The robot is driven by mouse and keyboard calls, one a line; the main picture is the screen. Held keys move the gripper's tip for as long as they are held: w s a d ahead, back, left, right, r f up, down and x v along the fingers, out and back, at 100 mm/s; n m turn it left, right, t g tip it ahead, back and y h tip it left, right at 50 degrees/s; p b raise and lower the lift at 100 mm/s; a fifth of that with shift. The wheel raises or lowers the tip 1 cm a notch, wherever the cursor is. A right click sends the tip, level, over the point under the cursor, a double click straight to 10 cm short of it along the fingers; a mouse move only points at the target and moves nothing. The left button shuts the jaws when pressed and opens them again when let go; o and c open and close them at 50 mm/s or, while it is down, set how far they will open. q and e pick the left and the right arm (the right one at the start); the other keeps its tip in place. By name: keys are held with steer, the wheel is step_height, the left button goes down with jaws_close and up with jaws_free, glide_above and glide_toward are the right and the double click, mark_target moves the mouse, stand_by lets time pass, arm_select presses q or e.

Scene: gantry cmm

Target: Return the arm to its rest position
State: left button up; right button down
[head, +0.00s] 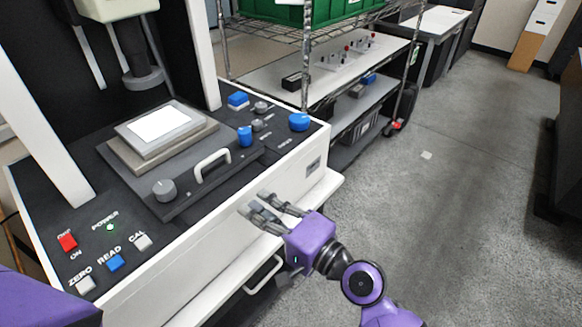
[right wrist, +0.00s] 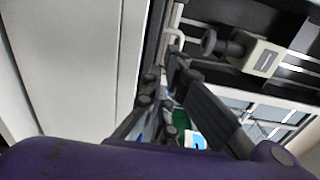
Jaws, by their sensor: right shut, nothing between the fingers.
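My right arm (head: 362,282) comes in from the bottom right, with purple and dark links. Its gripper (head: 257,204) is in front of the machine's white front face, near its upper edge. The gripper is shut and empty. In the right wrist view the dark fingers (right wrist: 163,75) come together near the middle, with nothing visible between them. My left gripper is out of view. A purple part of mine fills the bottom left corner of the head view.
The measuring machine (head: 215,222) stands at left, with a handle (head: 212,163), knobs and labelled buttons on top. A wire shelf rack (head: 345,75) with a green bin (head: 300,12) stands behind it. The grey floor (head: 455,220) at right is mostly clear.

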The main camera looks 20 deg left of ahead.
steer(key=shift+v, duration=1.5)
